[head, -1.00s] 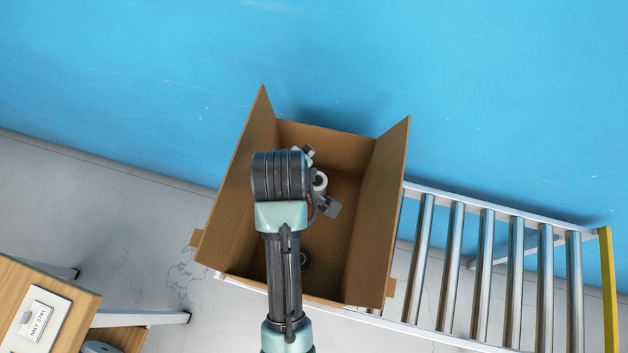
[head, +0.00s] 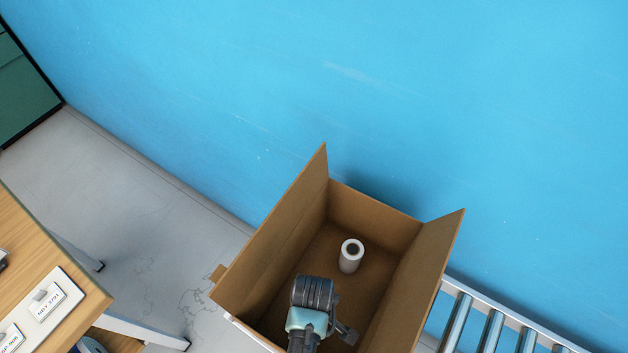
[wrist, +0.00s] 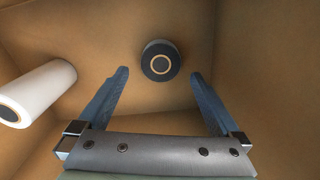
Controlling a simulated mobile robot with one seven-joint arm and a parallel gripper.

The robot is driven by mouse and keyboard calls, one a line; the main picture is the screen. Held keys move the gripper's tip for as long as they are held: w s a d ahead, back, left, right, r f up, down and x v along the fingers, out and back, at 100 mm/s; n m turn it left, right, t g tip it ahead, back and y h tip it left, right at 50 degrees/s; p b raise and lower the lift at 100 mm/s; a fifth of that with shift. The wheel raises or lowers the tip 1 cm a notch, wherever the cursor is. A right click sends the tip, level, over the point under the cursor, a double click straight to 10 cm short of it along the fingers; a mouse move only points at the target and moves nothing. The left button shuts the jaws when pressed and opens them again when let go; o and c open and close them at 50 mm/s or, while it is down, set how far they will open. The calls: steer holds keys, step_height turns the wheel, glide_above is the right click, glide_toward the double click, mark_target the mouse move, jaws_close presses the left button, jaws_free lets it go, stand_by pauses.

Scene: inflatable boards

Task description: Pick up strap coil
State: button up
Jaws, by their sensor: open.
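A dark round coil with a pale ring at its centre, which I take for the strap coil (wrist: 160,60), lies on the floor of the cardboard box. In the wrist view it is at top centre, between and slightly beyond my fingertips. My gripper (wrist: 160,73) is open and empty, with a blue finger on each side of the picture and none touching the coil. In the head view my arm reaches down into the box's near part and hides the coil; only part of my gripper's side shows there.
A white roll (head: 350,260) stands in the box farther back; it also shows at the left in the wrist view (wrist: 38,90). The cardboard box (head: 272,252) has raised side flaps around my arm. A roller conveyor (head: 490,325) is at right, a wooden table (head: 30,255) at left.

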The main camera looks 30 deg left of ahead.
steer(key=shift+f, duration=2.2)
steer(key=c, duration=1.4)
steer(key=shift+r, duration=0.15)
